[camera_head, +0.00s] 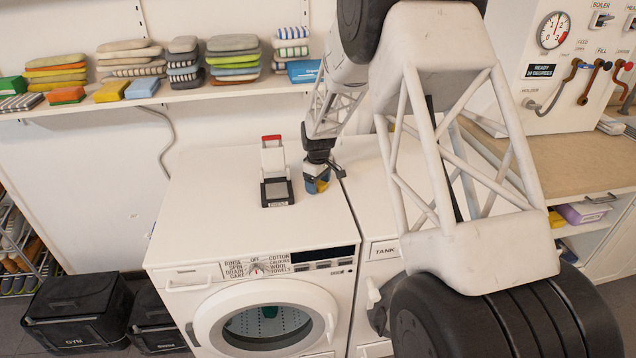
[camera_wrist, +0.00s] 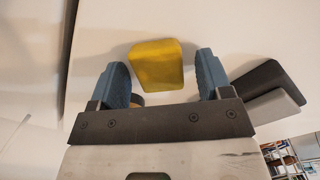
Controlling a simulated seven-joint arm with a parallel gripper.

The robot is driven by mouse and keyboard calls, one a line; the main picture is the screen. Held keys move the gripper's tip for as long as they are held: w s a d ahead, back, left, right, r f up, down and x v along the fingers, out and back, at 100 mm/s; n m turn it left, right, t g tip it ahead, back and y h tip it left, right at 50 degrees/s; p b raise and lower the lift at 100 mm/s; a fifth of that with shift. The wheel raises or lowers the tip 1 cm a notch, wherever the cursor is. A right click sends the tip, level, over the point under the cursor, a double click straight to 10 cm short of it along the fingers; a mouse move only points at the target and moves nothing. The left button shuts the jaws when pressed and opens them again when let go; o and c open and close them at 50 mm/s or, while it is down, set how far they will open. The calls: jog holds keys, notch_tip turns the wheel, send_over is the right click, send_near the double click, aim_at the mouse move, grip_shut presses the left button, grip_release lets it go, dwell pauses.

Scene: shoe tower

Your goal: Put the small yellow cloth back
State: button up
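A small yellow cloth (camera_wrist: 156,65), folded into a block, lies on a white surface in the wrist view. My gripper (camera_wrist: 162,80) is open, with one blue finger to the left of the cloth and one to the right. Gaps show on both sides, so the fingers do not touch it. In the head view my gripper (camera_head: 318,184) is low over the top of the white washing machine (camera_head: 235,215), near its right edge. A little yellow shows there by the blue fingers; most of the cloth is hidden.
A black and white device with a red-topped lever (camera_head: 276,188) stands left of my gripper on the machine. The wall shelf (camera_head: 200,95) holds several folded cloth stacks, a yellow folded cloth (camera_head: 111,91) and a light blue one (camera_head: 142,88). Black bags (camera_head: 75,310) stand on the floor.

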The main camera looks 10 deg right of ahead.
aim_at(318, 183)
dwell(0.3)
notch_tip(318, 183, up, 12)
jog(key=shift+r, duration=0.15)
dwell(0.6)
jog(key=shift+s, duration=0.1)
dwell(0.5)
jog(key=s+d+r+m, duration=0.1)
jog(key=s+r+m, duration=0.1)
jog(key=s+r, duration=0.5)
jog(key=s+r+m+t, duration=0.1)
jog(key=s+r, duration=0.2)
jog(key=s, duration=0.8)
jog(key=s+d+r+m, duration=0.1)
jog(key=s+r+m, duration=0.1)
jog(key=s+r, duration=0.5)
jog(key=s+f+m, duration=0.1)
jog(key=s+m, duration=0.1)
jog(key=s, duration=1.2)
jog(key=s+f+m+t, duration=0.1)
jog(key=s+f+m, duration=0.1)
jog(key=s, duration=1.2)
jog(key=shift+d+t, duration=0.3)
